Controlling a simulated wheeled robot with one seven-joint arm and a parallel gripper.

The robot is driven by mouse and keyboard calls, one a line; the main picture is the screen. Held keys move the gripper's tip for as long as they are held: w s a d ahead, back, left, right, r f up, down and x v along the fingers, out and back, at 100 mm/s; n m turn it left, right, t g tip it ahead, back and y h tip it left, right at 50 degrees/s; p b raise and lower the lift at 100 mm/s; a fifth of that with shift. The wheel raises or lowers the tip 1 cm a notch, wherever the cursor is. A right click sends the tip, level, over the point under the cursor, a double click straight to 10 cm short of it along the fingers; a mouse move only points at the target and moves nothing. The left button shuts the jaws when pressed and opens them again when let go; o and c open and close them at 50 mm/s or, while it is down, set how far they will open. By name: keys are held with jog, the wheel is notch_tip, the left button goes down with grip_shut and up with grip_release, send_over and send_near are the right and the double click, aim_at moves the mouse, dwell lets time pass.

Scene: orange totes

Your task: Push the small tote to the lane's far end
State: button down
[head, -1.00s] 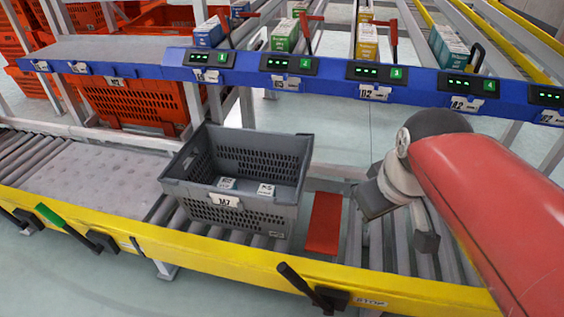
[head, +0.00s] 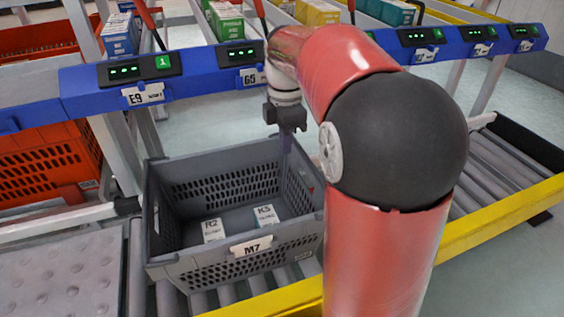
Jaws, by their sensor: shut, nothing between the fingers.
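The grey tote (head: 165,263), labelled M7, stands upright on the roller lane (head: 490,165) in the left half of the head view. Two small white boxes lie inside it, marked R2 (head: 213,231) and K3 (head: 266,216). My gripper (head: 287,142) is shut and empty, pointing down at the tote's back right corner. I cannot tell whether its fingers touch the tote or are just behind its wall. My red arm hides the tote's right side and the rollers just right of it.
A yellow rail (head: 500,210) runs along the lane's front. Bare rollers run right to a dark bar (head: 525,146) near the lane's end. A blue shelf edge (head: 200,78) with displays stands behind. An orange tote (head: 40,165) is at left, beyond a dimpled plate (head: 65,275).

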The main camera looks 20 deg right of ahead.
aim_at(296, 171)
jog(key=d+f+b, duration=0.2)
jog(key=d+f, duration=0.2)
jog(key=f, duration=0.5)
jog(key=shift+s+f+b, duration=0.15)
jog(key=shift+f+b, duration=0.15)
